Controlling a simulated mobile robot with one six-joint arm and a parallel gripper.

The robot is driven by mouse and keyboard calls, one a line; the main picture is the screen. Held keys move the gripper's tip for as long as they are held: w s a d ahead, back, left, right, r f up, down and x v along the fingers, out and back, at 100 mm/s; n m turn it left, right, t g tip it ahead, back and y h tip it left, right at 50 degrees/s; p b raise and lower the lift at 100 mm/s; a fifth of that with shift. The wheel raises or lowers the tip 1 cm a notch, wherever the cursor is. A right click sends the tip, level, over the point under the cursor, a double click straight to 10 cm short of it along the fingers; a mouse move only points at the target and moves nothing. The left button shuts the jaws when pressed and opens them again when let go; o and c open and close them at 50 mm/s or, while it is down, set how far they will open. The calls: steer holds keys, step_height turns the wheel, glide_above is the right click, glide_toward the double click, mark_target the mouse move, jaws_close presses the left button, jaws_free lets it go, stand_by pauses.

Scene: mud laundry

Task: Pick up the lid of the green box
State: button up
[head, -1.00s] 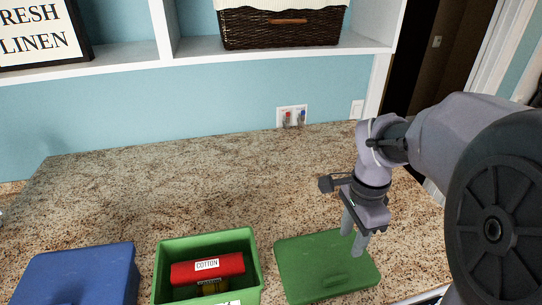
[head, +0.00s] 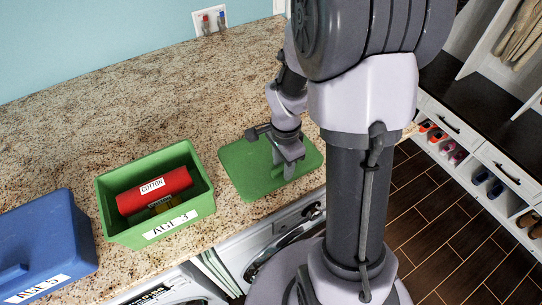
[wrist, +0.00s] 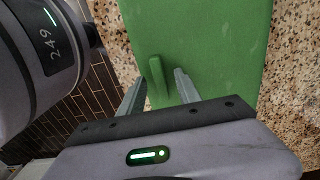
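The green lid (head: 243,178) lies flat on the granite counter, right of the open green box (head: 158,222). It fills much of the wrist view (wrist: 215,40). Its raised bar handle (wrist: 157,78) shows between my fingers there. My gripper (head: 283,172) points down over the lid in the head view. In the wrist view my gripper (wrist: 161,80) is open, with one finger on each side of the handle and a gap on both sides. I cannot tell how far down the fingertips reach along the handle. In the head view the gripper largely hides the handle.
The green box holds a red item (head: 155,190) labelled COTTON and a yellowish item. A closed blue box (head: 45,240) stands at the left. Washing machines (head: 270,250) are under the counter's front edge. The counter (head: 150,105) behind the boxes is clear.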

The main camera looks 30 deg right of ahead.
jaws_close()
steer(key=shift+r, duration=0.1)
